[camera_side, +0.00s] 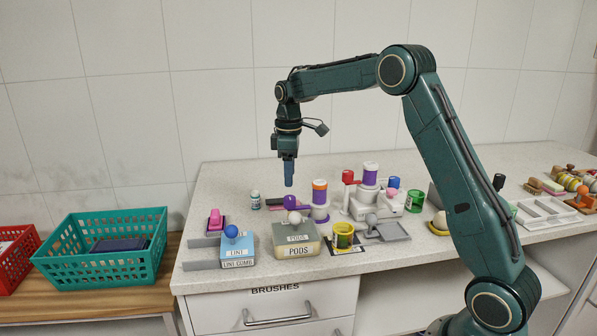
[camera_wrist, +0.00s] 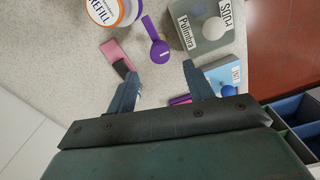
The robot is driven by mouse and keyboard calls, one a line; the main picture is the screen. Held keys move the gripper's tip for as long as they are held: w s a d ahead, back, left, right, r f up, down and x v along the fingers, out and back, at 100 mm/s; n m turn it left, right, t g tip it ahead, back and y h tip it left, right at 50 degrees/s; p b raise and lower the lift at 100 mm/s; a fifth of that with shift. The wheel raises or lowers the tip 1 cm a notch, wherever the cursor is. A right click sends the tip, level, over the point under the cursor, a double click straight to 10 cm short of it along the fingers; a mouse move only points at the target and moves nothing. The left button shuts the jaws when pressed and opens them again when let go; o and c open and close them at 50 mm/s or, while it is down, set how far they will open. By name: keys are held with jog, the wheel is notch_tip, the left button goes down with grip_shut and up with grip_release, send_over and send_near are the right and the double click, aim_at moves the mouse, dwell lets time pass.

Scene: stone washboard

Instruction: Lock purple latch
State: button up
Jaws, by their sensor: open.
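A purple piece (camera_side: 291,201) with a rounded head stands on the worktop below and close to my gripper (camera_side: 289,184) in the side view. In the wrist view this purple piece (camera_wrist: 158,48) shows a round end and a narrow arm, lying just beyond the gap between my fingertips (camera_wrist: 160,73). My fingers are apart with nothing between them, and the gripper points down above the worktop. I cannot tell the latch's locked state. A magenta piece (camera_side: 215,220) sits on a grey block at the left; part of a magenta thing shows by my right finger (camera_wrist: 180,100).
A pink and dark block (camera_wrist: 117,56) lies beside the purple piece. A white, orange and purple jar (camera_side: 319,198) stands to its right. A teal basket (camera_side: 103,250) is further left.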

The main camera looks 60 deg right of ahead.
aim_at(290, 197)
jog(key=shift+f, duration=3.8)
jog(key=c, duration=1)
